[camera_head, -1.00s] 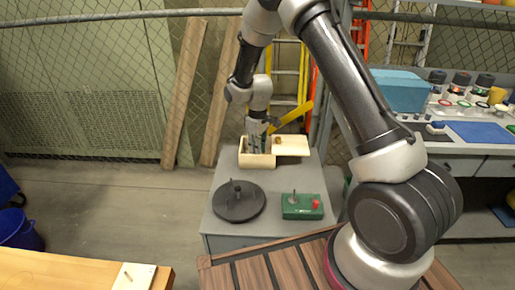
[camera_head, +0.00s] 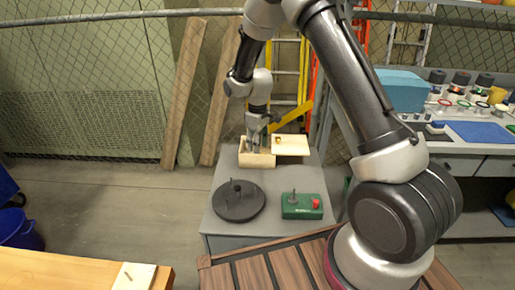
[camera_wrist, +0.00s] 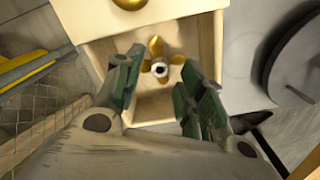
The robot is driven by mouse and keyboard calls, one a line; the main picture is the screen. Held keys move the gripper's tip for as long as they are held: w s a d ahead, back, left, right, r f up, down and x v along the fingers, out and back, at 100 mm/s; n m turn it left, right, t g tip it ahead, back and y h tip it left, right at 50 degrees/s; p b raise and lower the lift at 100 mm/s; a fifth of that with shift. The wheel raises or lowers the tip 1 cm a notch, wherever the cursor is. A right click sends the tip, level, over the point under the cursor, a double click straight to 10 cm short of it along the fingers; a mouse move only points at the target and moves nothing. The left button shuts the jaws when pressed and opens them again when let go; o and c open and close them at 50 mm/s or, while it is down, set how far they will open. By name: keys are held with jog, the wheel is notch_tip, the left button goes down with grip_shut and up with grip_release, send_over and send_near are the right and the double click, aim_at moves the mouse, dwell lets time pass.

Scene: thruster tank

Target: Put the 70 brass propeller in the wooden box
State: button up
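A brass propeller (camera_wrist: 160,69) with a pale ring and dark centre at its hub lies inside the open wooden box (camera_wrist: 208,36) in the wrist view. No size mark is readable on it. The box also shows in the head view (camera_head: 257,161), at the back of the grey stand. My gripper (camera_wrist: 163,62) is open above the box, with one green-padded finger to each side of the propeller and gaps between. In the head view my gripper (camera_head: 256,142) points down over the box, and the propeller is hidden there.
The pale box lid (camera_head: 293,145) lies right of the box, with a small brass piece (camera_head: 278,140) on it. A chain-link fence is behind.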

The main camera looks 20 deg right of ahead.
jog(key=s+d+r+m+t, duration=0.1)
jog(key=s+d+r, duration=0.2)
jog(key=r, duration=0.8)
jog(key=s+d+r+m, duration=0.1)
jog(key=s+d+r, duration=0.15)
jog(key=r, duration=0.75)
jog(key=s+d+r+m+t, duration=0.1)
jog(key=s+d+r, duration=0.15)
jog(key=s, duration=0.25)
jog(key=s+d+r+m, duration=0.1)
jog(key=s+d+r, duration=0.1)
jog(key=s+r, duration=0.3)
jog(key=s+d+r+m+t, duration=0.1)
jog(key=s+d+r+m, duration=0.1)
jog(key=s, duration=0.4)
jog(key=s+d+m+t, duration=0.1)
jog(key=s+d+m, duration=0.1)
jog(key=s, duration=1)
jog(key=shift+s+d, duration=0.3)
jog(key=shift+d, duration=0.2)
jog(key=shift+r, duration=0.1)
